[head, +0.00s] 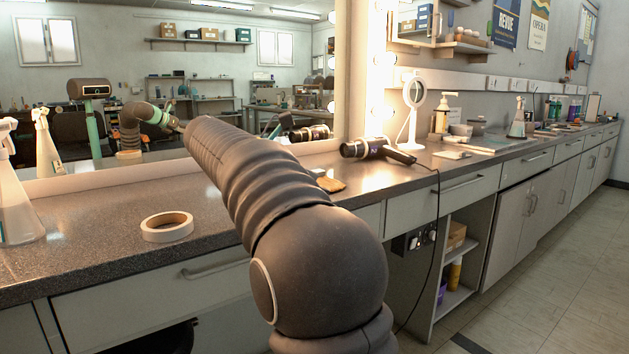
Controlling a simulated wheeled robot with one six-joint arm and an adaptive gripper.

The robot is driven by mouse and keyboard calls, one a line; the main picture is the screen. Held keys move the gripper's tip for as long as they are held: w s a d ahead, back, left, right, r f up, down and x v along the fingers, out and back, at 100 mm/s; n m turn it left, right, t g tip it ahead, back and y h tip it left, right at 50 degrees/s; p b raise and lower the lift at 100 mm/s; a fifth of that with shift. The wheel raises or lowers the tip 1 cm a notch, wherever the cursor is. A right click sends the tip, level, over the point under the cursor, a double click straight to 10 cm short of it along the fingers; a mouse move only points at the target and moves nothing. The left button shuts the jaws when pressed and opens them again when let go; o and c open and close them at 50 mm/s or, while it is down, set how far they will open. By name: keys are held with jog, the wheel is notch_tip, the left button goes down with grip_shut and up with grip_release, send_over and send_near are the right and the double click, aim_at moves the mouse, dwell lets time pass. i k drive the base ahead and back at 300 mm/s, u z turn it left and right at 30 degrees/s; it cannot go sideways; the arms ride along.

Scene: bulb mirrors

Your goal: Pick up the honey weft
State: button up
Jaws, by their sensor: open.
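A small flat honey-brown piece (331,184), which looks like the honey weft, lies on the dark speckled counter (95,255) just right of my arm. My arm's dark ribbed sleeve stands in front of its left side, so I cannot tell its full shape. My arm reaches up and left across the counter toward the mirror. My gripper does not show directly; the arm hides that end. The mirror (100,150) reflects my body and part of my arm, too small to read the jaws.
A white tape roll (167,227) lies left of my arm, with spray bottles (14,195) at the far left. A hair dryer (375,150) with a hanging cord lies right of the brown piece. A ring light (411,110) stands behind it. Drawers line the counter front.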

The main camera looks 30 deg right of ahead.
aim_at(333, 185)
jog(key=i, duration=0.85)
jog(key=u, duration=0.05)
